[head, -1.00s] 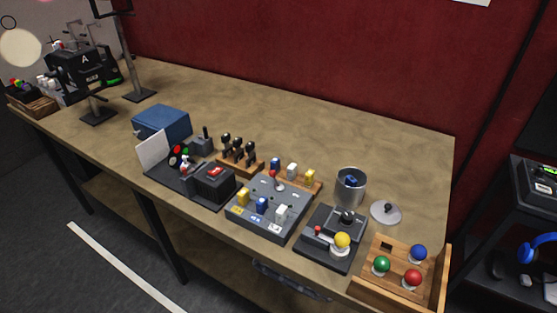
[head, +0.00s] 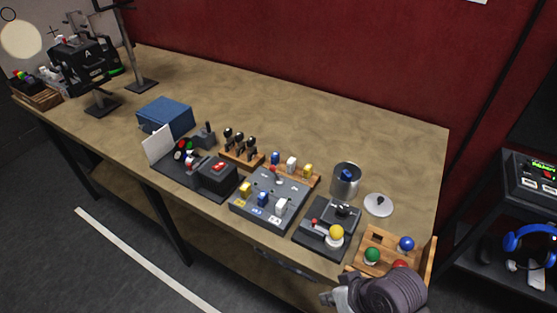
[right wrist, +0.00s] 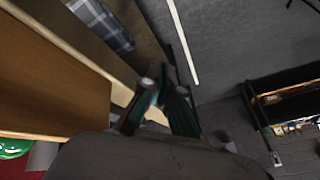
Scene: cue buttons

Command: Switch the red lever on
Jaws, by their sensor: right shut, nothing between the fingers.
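A small red-tipped lever (head: 313,223) stands on a dark base plate (head: 311,243) beside a yellow ball. Another red knob (head: 274,170) stands at the back of the grey switch panel (head: 240,210). I cannot tell from the head view which way either is set. My right gripper (head: 329,298) is at the bottom edge of the head view, in front of the table and apart from both. In the right wrist view my right gripper's fingers (right wrist: 163,98) are shut and empty, with floor beyond them. My left gripper is not in view.
A black box with a red switch (head: 217,167) is left of the panel. A wooden tray with coloured balls (head: 369,238) is near my right arm. A metal can (head: 345,183) and a lid (head: 378,205) stand behind.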

